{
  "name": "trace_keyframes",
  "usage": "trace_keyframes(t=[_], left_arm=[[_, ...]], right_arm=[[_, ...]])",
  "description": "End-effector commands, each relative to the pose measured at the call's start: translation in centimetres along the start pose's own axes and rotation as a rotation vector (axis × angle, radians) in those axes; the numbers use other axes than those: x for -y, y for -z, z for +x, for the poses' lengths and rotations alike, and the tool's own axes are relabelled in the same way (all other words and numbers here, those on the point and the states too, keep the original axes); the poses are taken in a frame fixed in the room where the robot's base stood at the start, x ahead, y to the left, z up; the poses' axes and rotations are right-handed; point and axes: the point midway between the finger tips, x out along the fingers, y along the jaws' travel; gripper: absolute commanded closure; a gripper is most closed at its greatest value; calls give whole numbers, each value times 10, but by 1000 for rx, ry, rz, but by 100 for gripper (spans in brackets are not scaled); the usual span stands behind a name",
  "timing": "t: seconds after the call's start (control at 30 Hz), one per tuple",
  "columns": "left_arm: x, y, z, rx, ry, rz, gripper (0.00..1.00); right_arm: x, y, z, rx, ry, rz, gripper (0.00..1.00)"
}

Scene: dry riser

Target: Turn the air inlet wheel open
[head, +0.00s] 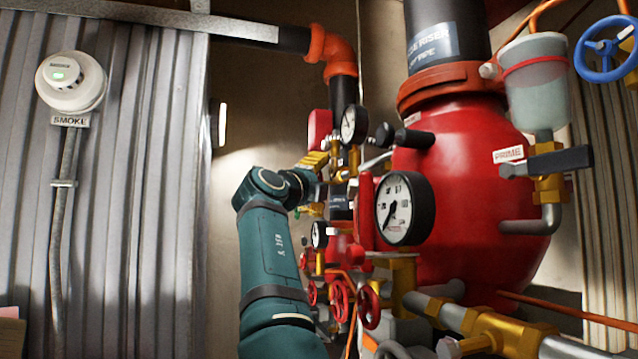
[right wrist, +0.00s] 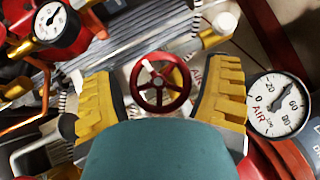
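A small red handwheel (right wrist: 161,83) with spokes and a pale mark on one spoke lies between the fingers of my right gripper (right wrist: 164,76) in the right wrist view. The gripper is open, with one yellow ribbed finger on each side of the wheel. I cannot tell whether either finger touches the rim. A label reading AIR is partly visible beside the wheel. In the head view my right arm reaches up into the pipework, and the yellow fingers (head: 314,162) are small and partly hidden there. I cannot make out that wheel in the head view. My left gripper is not in view.
A white gauge marked AIR (right wrist: 278,105) sits close to the right finger. Another gauge (right wrist: 56,23) is at upper left. The large red valve body (head: 465,190), a big gauge (head: 404,208) and several red handwheels (head: 341,300) crowd the arm's right. A corrugated wall (head: 140,180) stands left.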

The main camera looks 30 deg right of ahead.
Motion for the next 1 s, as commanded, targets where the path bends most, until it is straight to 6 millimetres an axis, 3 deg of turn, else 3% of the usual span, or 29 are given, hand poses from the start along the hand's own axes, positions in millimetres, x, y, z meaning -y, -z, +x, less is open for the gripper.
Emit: trace_keyframes(t=[0.03, 0.1, 0.13, 0.53, 0.87, 0.9, 0.97, 1.0], left_arm=[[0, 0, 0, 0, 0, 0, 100], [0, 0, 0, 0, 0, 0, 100], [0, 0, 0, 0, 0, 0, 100], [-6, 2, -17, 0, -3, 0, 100], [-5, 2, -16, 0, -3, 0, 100], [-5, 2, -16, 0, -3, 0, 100], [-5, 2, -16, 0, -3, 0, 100], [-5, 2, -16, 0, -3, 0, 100]], right_arm=[[0, 0, 0, 0, 0, 0, 46], [0, 0, 0, 0, 0, 0, 71], [0, 0, 0, 0, 0, 0, 78], [2, 0, 1, -1, -94, -89, 78], [0, 0, 0, -2, -105, -107, 78], [0, 0, 0, -2, -105, -107, 29], [0, 0, 0, -1, -105, -107, 9], [0, 0, 0, -1, -105, -106, 9]])
